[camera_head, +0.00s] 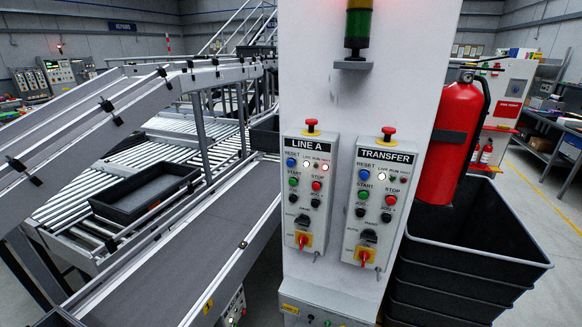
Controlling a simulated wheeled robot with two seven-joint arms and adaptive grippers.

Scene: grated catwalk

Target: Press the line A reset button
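The LINE A control box (306,193) is mounted on the white column, left of the TRANSFER box. Its blue reset button (291,162) is at the upper left of the panel under the word RESET. A green start button (293,181) sits below it, and a red stop button (316,186) is to the right. A lamp (325,171) on the upper right of the panel glows. A red mushroom button (311,125) tops the box. Neither of my grippers is in view, and nothing covers the panel.
The TRANSFER box (380,203) has a similar layout, including its own blue button (364,174). A red fire extinguisher (455,140) and stacked black bins (470,250) stand to the right. A conveyor (190,240) with guard rails runs along the left.

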